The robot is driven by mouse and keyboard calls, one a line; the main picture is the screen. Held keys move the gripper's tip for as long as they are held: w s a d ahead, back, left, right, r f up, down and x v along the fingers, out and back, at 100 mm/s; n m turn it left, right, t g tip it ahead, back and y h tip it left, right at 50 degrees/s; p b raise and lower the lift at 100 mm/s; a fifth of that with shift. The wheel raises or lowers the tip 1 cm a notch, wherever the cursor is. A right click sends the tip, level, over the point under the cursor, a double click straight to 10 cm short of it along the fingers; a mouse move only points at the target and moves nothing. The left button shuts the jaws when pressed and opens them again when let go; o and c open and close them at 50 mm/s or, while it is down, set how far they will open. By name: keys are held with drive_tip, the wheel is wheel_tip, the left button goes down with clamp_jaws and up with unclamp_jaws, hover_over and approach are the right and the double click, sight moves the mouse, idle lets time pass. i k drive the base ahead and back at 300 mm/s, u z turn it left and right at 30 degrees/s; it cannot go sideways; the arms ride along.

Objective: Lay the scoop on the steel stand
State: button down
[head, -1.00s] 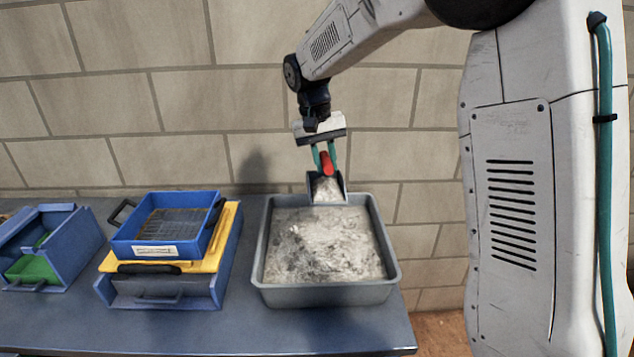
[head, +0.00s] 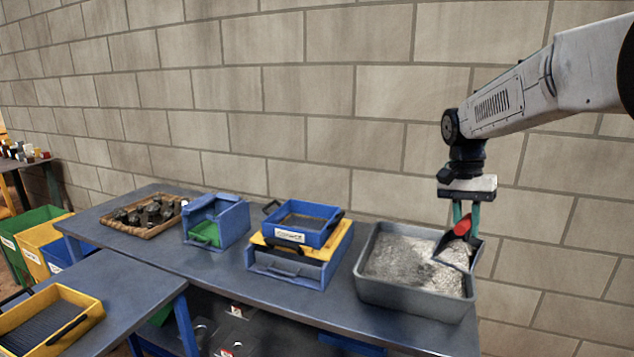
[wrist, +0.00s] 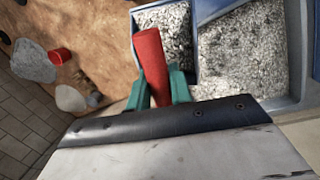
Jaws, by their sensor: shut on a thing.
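My gripper (head: 463,212), with teal fingers, is shut on the red handle of the scoop (head: 458,254). The scoop hangs tilted at the right rim of the grey tray (head: 415,299), which holds pale grey crushed material. I cannot tell whether the scoop touches the tray. In the wrist view, the red handle (wrist: 152,62) sits between the teal fingertips (wrist: 160,92), and the scoop's pan holds grey grains. The tray's blue-grey rim (wrist: 302,45) is beside it. I cannot make out a steel stand in either view.
Blue and yellow stacked sieve trays (head: 300,238) stand left of the grey tray. Farther left are a blue box (head: 217,220) with a green inside and a wooden tray of dark rocks (head: 146,213). A yellow tray (head: 50,322) lies on the front-left table. A brick wall backs the bench.

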sight(120, 295)
drive_tip(key=z, duration=0.05)
drive_tip(key=k, duration=0.4)
drive_tip(key=u, duration=1.1)
drive_tip(key=i, duration=0.65)
drive_tip(key=u, duration=0.65)
drive_tip(key=i, duration=0.6)
drive_tip(key=z, duration=0.8)
drive_tip(key=i, duration=0.75)
drive_tip(key=z, duration=0.9)
